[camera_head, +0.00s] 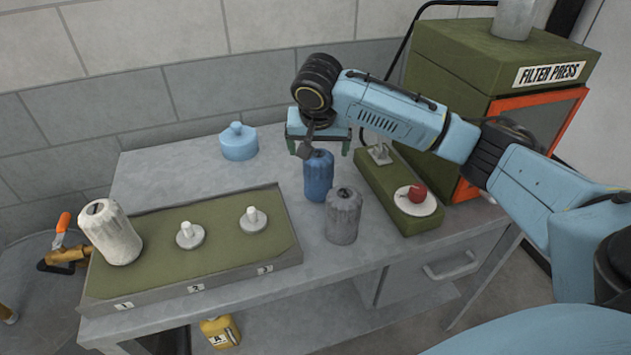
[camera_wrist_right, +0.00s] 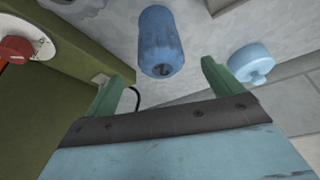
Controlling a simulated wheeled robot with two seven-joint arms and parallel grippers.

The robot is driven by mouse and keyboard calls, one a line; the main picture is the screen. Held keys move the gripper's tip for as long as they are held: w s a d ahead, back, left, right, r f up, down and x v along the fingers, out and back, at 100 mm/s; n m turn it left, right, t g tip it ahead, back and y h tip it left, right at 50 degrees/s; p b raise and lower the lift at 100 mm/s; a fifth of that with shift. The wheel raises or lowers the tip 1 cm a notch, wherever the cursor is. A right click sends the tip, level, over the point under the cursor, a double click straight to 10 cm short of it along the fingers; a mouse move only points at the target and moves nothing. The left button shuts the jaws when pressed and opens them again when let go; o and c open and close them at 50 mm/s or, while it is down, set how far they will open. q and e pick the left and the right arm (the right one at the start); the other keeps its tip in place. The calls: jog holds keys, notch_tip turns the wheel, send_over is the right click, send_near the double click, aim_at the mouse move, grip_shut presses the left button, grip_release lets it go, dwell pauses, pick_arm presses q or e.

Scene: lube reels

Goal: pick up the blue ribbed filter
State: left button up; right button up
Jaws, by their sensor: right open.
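The blue ribbed filter (camera_head: 318,176) stands upright on the grey bench, just behind a grey ribbed filter (camera_head: 343,216). My right gripper (camera_head: 318,146) is above and behind the blue filter in the head view, with its jaws apart and empty. In the right wrist view the blue filter (camera_wrist_right: 160,42) lies beyond the gap between the two green fingers of my right gripper (camera_wrist_right: 160,85), clear of both. A dark hole shows in the filter's end. My left gripper is in neither view.
A white ribbed filter (camera_head: 110,232) stands at position 1 of the green-topped tray (camera_head: 215,222); positions 2 and 3 hold bare posts. A light-blue lidded pot (camera_head: 238,142) stands at the back. The green filter press (camera_head: 480,85) and a red-knobbed unit (camera_head: 405,195) stand right.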

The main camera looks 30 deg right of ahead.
aim_at(319, 158)
jog(key=x, duration=0.3)
jog(key=shift+w+d+f, duration=0.1)
jog(key=shift+f, duration=0.3)
jog(key=shift+w+f, duration=0.1)
jog(key=shift+f, duration=0.05)
jog(key=x, duration=0.4)
jog(key=shift+w+d+f+b, duration=0.15)
jog(key=shift+w+b, duration=0.05)
jog(key=shift+b, duration=0.15)
jog(key=shift+d+f, duration=0.1)
jog(key=shift+f, duration=0.15)
jog(key=shift+c, duration=0.2)
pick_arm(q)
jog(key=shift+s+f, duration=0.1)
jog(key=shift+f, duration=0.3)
pick_arm(e)
jog(key=shift+w, duration=0.1)
jog(key=c, duration=1.5)
